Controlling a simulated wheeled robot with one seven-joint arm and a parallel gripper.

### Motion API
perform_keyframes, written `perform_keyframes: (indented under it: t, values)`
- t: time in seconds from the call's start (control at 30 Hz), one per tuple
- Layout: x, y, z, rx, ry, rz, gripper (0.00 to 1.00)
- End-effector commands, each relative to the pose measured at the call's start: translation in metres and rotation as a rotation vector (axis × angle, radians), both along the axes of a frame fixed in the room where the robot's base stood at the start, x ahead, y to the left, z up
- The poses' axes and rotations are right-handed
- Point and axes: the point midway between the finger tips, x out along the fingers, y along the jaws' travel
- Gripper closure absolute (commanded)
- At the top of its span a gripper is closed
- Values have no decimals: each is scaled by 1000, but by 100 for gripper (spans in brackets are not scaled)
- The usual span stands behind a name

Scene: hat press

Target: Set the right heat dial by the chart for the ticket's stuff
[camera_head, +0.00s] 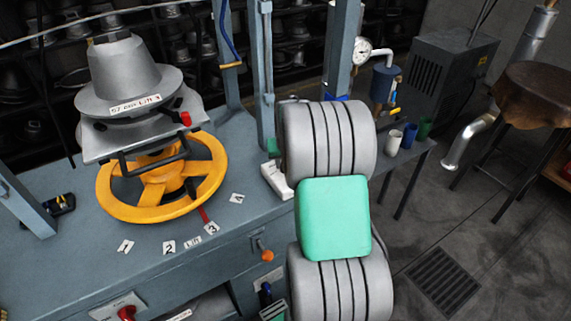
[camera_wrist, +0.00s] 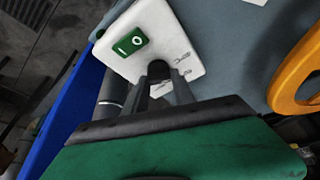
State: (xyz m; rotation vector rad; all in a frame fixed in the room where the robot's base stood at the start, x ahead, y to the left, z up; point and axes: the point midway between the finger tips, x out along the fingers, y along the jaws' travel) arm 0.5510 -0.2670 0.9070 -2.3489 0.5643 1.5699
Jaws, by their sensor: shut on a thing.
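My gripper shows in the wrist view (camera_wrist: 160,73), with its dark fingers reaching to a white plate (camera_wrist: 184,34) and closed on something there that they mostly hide. The plate bears a small green piece (camera_wrist: 130,41) with a white ring and bar, and grey tool-shaped marks. In the head view my arm hides the gripper; a white box (camera_head: 274,181) shows partly beside the arm. A yellow wheel (camera_head: 150,197) has a red pointer (camera_head: 204,215) near the card 3 (camera_head: 211,228). I cannot identify the right heat dial, the chart or the ticket.
A grey hat-shaped block (camera_head: 122,75) stands above the wheel. A red knob (camera_head: 126,312) and an orange lever (camera_head: 264,252) are at the bench front. A gauge (camera_head: 362,50) and several cups stand at the back right. The bench around the number cards is mostly clear.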

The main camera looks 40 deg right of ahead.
Motion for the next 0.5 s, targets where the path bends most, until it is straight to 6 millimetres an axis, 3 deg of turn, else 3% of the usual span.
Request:
perform_keyframes:
  t: [0.5]
  values:
    - [2, 2, -1, 0, -1, -365, 100]
